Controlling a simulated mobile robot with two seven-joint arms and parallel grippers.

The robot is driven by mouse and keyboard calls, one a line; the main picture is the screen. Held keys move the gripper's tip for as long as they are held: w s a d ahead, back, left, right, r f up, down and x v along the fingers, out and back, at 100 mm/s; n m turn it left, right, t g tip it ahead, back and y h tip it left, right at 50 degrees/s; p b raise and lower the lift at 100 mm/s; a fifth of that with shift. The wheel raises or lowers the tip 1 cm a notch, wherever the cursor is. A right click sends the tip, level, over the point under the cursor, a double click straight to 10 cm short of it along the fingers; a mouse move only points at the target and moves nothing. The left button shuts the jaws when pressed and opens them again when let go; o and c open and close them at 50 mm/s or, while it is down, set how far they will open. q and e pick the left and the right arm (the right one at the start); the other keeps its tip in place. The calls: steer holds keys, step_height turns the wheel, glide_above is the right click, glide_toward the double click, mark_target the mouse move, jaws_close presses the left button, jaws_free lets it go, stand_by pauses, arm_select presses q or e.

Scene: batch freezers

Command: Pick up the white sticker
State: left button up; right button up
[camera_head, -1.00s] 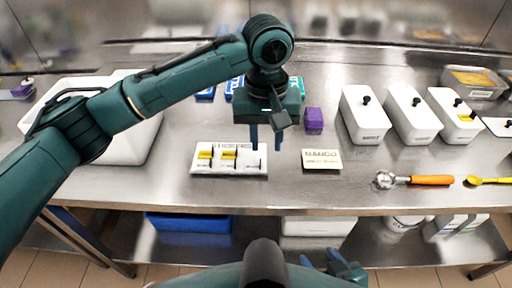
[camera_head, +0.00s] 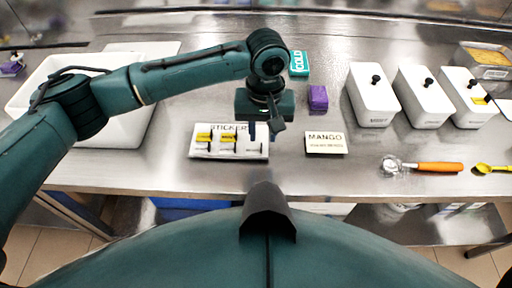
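A white sticker board (camera_head: 200,154) lettered "STICKER" lies flat on the steel counter. Two yellow stickers sit on its left and middle parts. A small white sticker (camera_head: 255,146) with a dark mark seems to lie on its right part, hard to tell from the white board. My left gripper (camera_head: 262,132) points down just above this right part, its two dark fingers apart with nothing visible between them. The fingers partly cover the board's upper right. My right gripper is out of view.
A "MANGO" card (camera_head: 326,143) lies right of the board. Behind are a purple block (camera_head: 318,97) and a teal box (camera_head: 299,64). White lidded tubs (camera_head: 373,100) and an orange-handled scoop (camera_head: 438,167) are at right. A white bin (camera_head: 128,126) stands left.

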mark_target(261, 148)
arm_select(q)
steer(key=f, duration=0.4)
steer(key=shift+s+a+f, duration=0.1)
steer(key=shift+s+a, duration=0.05)
steer(key=shift+s, duration=0.1)
steer(key=shift+c, duration=0.3)
jaws_close()
